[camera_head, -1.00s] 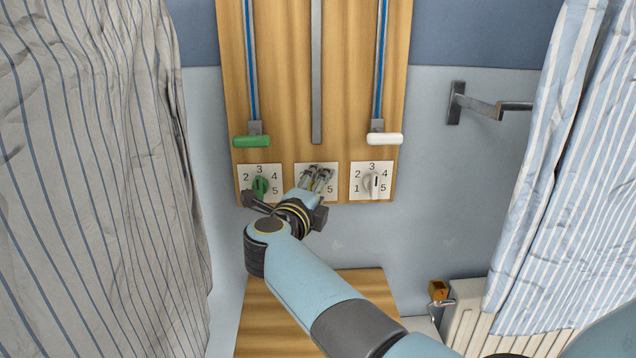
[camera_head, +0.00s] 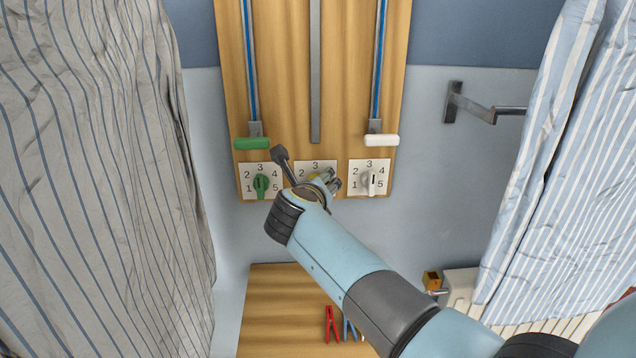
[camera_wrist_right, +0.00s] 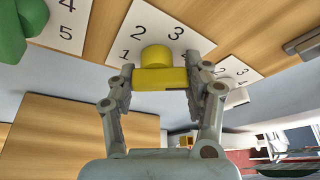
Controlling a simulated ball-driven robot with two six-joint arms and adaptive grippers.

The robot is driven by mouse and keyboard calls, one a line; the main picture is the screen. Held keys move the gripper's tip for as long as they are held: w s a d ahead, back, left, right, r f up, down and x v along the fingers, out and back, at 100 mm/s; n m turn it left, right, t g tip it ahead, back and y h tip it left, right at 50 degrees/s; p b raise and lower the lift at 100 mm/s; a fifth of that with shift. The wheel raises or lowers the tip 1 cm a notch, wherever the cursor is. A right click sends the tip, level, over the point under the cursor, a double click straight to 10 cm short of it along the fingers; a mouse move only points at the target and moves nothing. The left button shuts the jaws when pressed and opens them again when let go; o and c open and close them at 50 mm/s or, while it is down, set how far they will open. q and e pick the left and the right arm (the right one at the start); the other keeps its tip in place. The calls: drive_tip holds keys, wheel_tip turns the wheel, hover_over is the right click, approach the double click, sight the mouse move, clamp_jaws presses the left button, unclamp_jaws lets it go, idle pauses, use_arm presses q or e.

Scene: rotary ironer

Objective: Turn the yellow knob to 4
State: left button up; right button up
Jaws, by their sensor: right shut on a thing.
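The yellow knob (camera_wrist_right: 158,78) is in the upper middle of the right wrist view, a round hub with a bar across it. It sits on the middle white dial plate (camera_head: 316,165), where 2 and 3 show above the hand. My right gripper (camera_wrist_right: 162,82) is shut on the knob's bar, one finger at each end. In the head view the right gripper (camera_head: 329,182) covers most of the knob and the 4 and 5. I cannot tell which number the knob points to. My left gripper is not in view.
A green knob (camera_head: 261,186) on its dial is left of the middle plate, and a white knob (camera_head: 371,182) is right. Green (camera_head: 251,143) and white (camera_head: 381,140) slider handles stand above. Striped cloths hang at both sides. Red (camera_head: 331,324) and blue pegs lie on the wooden surface below.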

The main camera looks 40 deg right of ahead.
drive_tip(key=shift+f+m+y, duration=0.15)
drive_tip(key=shift+m+y, duration=0.15)
idle(0.4)
drive_tip(key=o, duration=1.2)
drive_tip(key=shift+r, duration=0.3)
wheel_tip(320, 180, up, 10)
drive_tip(key=shift+f, duration=0.25)
